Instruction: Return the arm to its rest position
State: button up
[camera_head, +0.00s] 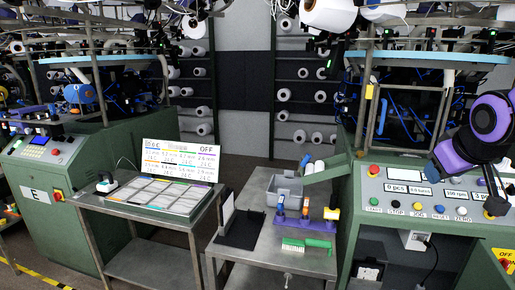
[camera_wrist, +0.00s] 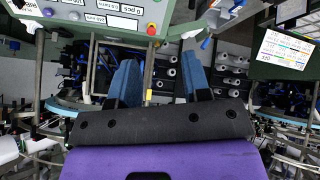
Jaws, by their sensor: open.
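My arm (camera_head: 486,122), purple and dark grey, is raised at the right edge of the head view, in front of the right knitting machine's control panel (camera_head: 425,195). In the wrist view my gripper (camera_wrist: 160,78) shows two blue fingers standing well apart. Nothing is between the fingers, so it is open and empty. The fingers touch nothing that I can see. The same control panel shows in the wrist view (camera_wrist: 105,28), upside down at the upper left.
A metal cart (camera_head: 262,245) carries a grey bin (camera_head: 284,190), small coloured tools and a green brush (camera_head: 306,245). Left of it stands a table with a compartment tray (camera_head: 152,194) and a display board (camera_head: 181,160). Another machine (camera_head: 45,185) is at the left. Shelves of yarn cones stand behind.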

jog(key=s+a+r+m+g+y, duration=0.1)
jog(key=s+a, duration=0.2)
jog(key=s, duration=0.5)
jog(key=s+a+r+g, duration=0.1)
jog(key=s+a, duration=0.3)
jog(key=s, duration=0.4)
jog(key=shift+a+m+g+y, duration=0.15)
jog(key=shift+m+g+y, duration=0.15)
jog(key=shift+m+y, duration=0.1)
jog(key=shift+s, duration=0.1)
